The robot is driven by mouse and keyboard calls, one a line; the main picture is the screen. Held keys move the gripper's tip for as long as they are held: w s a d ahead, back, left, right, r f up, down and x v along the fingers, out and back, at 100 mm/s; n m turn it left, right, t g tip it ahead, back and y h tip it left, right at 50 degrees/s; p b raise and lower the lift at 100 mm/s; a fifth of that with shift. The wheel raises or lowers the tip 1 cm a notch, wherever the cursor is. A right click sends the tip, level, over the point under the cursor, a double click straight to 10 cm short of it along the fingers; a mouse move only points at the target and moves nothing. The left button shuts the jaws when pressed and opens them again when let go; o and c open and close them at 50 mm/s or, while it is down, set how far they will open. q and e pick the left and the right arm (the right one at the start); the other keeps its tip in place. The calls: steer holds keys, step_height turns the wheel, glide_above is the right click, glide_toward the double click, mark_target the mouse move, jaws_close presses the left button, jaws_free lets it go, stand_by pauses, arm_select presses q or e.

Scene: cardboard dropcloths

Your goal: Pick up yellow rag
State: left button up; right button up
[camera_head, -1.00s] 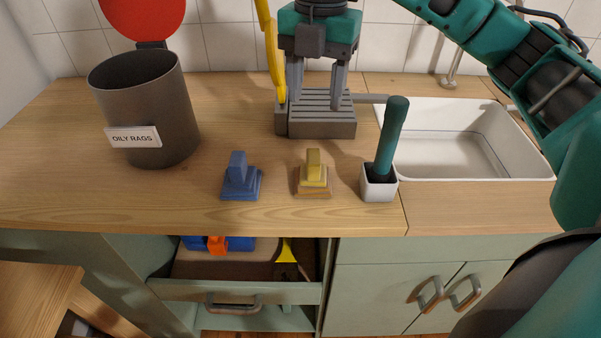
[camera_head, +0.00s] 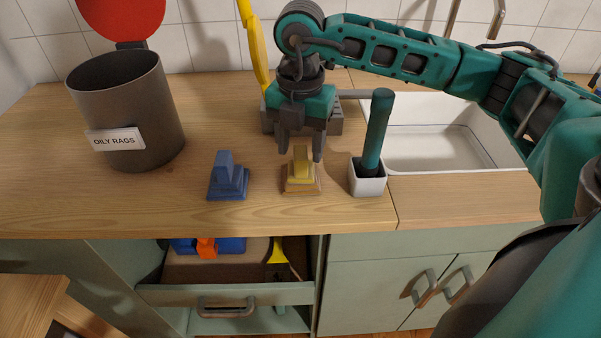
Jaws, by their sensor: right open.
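The yellow rag (camera_head: 302,175) is a small folded, peaked heap on the wooden counter, between a blue rag and a white holder. My right gripper (camera_head: 300,155) points down just above and around the top of the yellow rag, its fingers apart. I cannot tell whether the fingers touch the rag; it still rests on the counter. My left gripper is not in view.
A blue rag (camera_head: 228,177) sits left of the yellow one. A white holder (camera_head: 367,180) with a green handle (camera_head: 377,130) stands close on the right. A grey bin (camera_head: 130,105) labelled OILY RAGS is at left. Below is an open drawer (camera_head: 230,294); a sink (camera_head: 440,145) is at right.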

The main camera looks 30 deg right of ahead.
steer(key=shift+f, duration=0.2)
jaws_close()
stand_by(0.4)
